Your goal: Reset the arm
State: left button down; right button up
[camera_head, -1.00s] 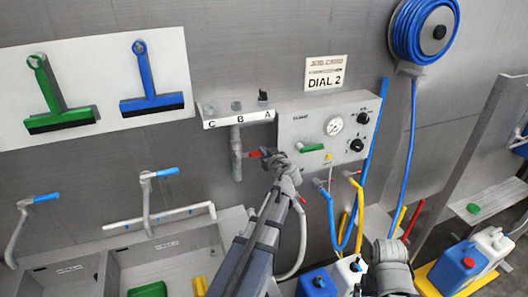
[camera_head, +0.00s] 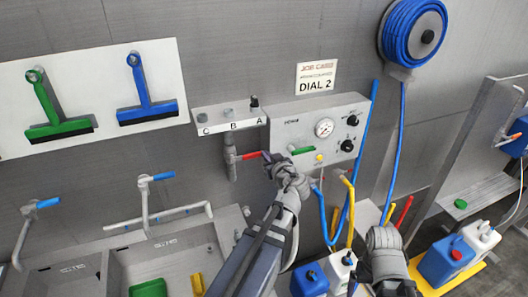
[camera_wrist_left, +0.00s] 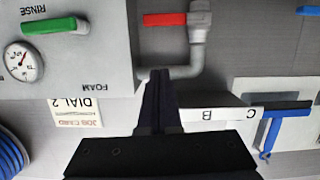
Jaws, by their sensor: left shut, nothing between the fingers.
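My left gripper (camera_head: 268,158) is shut and empty in front of the wall panel. In the head view its tip overlaps the right end of the red valve handle (camera_head: 250,155); I cannot tell from there whether they touch. In the left wrist view, which is upside down, the shut fingers (camera_wrist_left: 160,85) stand apart from the red handle (camera_wrist_left: 165,19). The green handle (camera_wrist_left: 48,25) under the gauge shows there too. Part of my right arm (camera_head: 387,262) shows at the lower right; its fingertips cannot be made out.
The grey control box (camera_head: 285,130) carries a gauge (camera_head: 324,127) and black knobs. A sink (camera_head: 180,262) is at lower left. A blue hose reel (camera_head: 413,35) hangs at upper right. Blue and white jugs (camera_head: 446,262) stand at lower right. Squeegees (camera_head: 148,100) hang left.

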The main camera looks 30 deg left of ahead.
pick_arm(q)
jog(key=shift+f, duration=0.1)
jog(key=s+d+f+m+g+h+b, duration=0.25)
jog(key=d+f+b, duration=0.2)
jog(key=f, duration=0.35)
jog(key=s+d+f+m+g+h+b, duration=0.1)
jog(key=s+d+f+m+b, duration=0.2)
jog(key=d+f, duration=0.35)
jog(key=s+d+f+m+g+h+b, duration=0.15)
jog(key=s+d+f+b, duration=0.25)
jog(key=f, duration=0.5)
jog(key=s+d+f+m+g+h+b, duration=0.5)
jog(key=s+d+f+m, duration=0.2)
jog(key=s+d+f, duration=0.3)
jog(key=s+d, duration=0.2)
jog(key=d, duration=0.2)
jog(key=shift+d+b, duration=0.15)
jog(key=shift+b, duration=0.15)
jog(key=shift+w, duration=0.1)
